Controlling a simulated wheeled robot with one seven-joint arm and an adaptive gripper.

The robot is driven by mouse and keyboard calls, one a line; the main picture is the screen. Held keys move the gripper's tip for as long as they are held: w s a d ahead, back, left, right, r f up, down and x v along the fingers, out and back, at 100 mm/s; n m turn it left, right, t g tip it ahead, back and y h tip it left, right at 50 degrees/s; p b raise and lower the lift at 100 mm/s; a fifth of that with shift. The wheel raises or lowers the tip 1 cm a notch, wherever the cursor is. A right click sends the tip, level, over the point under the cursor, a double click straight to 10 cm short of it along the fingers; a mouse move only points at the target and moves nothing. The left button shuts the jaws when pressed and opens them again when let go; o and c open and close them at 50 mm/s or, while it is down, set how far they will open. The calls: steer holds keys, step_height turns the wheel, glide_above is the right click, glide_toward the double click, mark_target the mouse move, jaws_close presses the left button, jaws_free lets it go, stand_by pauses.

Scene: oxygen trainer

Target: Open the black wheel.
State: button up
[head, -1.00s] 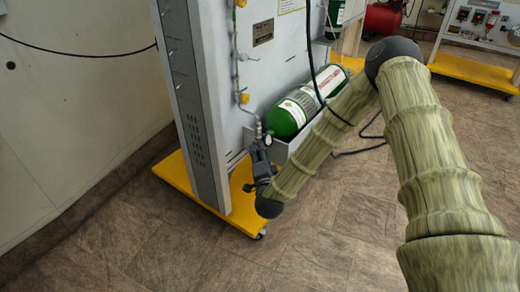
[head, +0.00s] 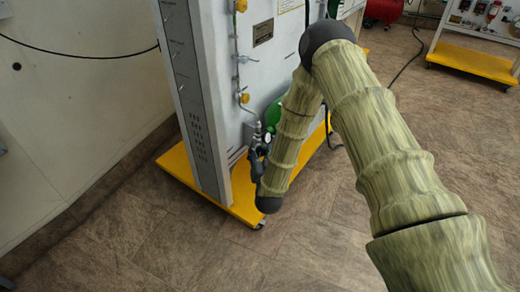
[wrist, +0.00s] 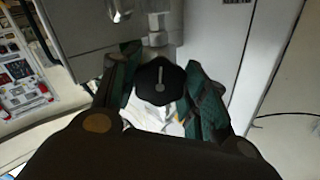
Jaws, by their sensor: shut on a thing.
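The black wheel (wrist: 160,82) shows in the wrist view as a dark, many-sided knob with a pale line on its face. My gripper (head: 257,158) is at the lower front of the grey panel in the head view, beside the end of the green cylinder (head: 272,114). In the wrist view, the two fingers of my gripper (wrist: 162,95) are on either side of the wheel, shut on it. In the head view the wheel is hidden by my gripper and arm, and most of the cylinder is behind my arm.
A small round gauge (head: 267,138) and a thin pipe with yellow fittings (head: 241,98) are just above my gripper. The panel stands on a yellow base (head: 247,207). The floor (head: 200,255) in front is clear. Another stand (head: 475,62) is at the far right.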

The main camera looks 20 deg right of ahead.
steer(key=shift+n, duration=0.5)
steer(key=shift+d+p, duration=0.1)
steer(key=shift+p, duration=0.2)
steer(key=o, duration=1)
steer(key=shift+o, duration=0.2)
steer(key=shift+s, duration=0.1)
steer(key=s+a, duration=0.2)
steer(key=s, duration=0.9)
steer(key=shift+s, duration=0.3)
steer(key=shift+a, duration=0.1)
